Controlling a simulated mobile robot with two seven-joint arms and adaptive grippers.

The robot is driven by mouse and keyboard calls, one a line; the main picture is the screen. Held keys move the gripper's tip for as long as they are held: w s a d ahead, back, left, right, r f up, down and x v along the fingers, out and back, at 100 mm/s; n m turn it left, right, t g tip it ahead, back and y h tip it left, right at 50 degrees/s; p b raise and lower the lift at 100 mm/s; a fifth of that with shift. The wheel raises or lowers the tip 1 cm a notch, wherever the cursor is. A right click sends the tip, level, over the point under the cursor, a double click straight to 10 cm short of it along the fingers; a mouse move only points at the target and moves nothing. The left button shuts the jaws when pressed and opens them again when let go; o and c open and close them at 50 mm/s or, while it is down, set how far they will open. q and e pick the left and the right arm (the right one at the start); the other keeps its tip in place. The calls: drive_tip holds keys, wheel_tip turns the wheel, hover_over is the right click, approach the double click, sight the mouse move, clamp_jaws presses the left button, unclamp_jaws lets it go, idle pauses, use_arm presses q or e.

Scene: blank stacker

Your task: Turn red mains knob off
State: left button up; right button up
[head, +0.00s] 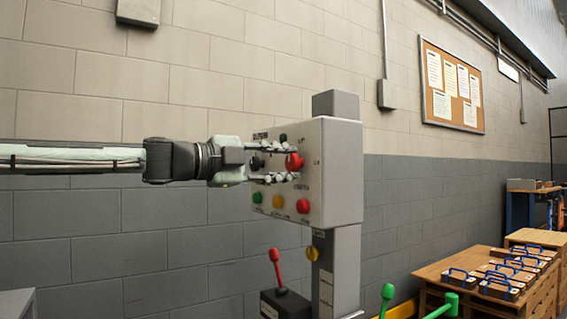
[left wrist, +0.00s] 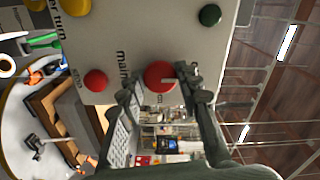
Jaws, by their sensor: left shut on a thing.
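The red mains knob (head: 294,161) sticks out from the front of a light grey control box (head: 340,190) on a post. It also shows in the left wrist view (left wrist: 160,77), beside the printed word "mains". My left gripper (head: 286,165) reaches in from the left, level with the knob. Its two fingers lie on either side of the knob, one above and one below in the head view, and it is shut on the knob. A pale pointer line shows on the knob's face in the left wrist view. My right gripper is not in view.
Green (head: 257,198), yellow (head: 278,201) and red (head: 303,206) buttons sit below the knob. A red-handled lever (head: 276,268) stands below the box, with green handles (head: 387,292) to its right. A wooden table (head: 440,272) with blue-handled blocks stands at right. A block wall is behind.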

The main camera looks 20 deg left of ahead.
use_arm(q)
drive_tip(key=o, duration=1.1)
drive_tip(key=shift+o, duration=0.2)
drive_tip(key=v, duration=1.2)
